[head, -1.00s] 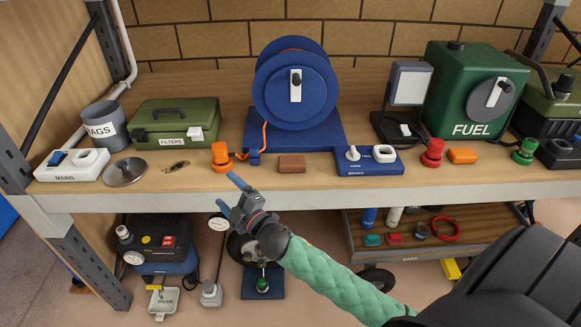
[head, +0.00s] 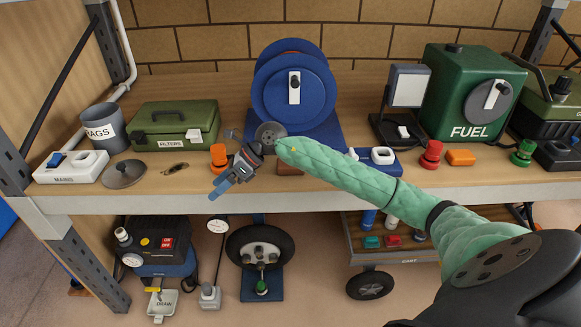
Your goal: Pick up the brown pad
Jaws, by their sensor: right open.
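The brown pad (head: 288,171) lies on the wooden bench top in front of the blue hose reel. My right forearm and wrist pass over it in the picture, so only a small brown part shows below the arm. My right gripper (head: 222,186) is open and empty. Its blue fingers point down and left, near the bench's front edge, left of the pad and just below the orange knob (head: 218,156). My left gripper is not in view.
The blue reel (head: 294,90) stands behind the pad. A blue switch box (head: 370,163), partly hidden by my arm, is right of it. A grey round lid (head: 124,173) and green filters case (head: 173,124) stand left. Red knob (head: 431,155) and orange block (head: 460,157) are right.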

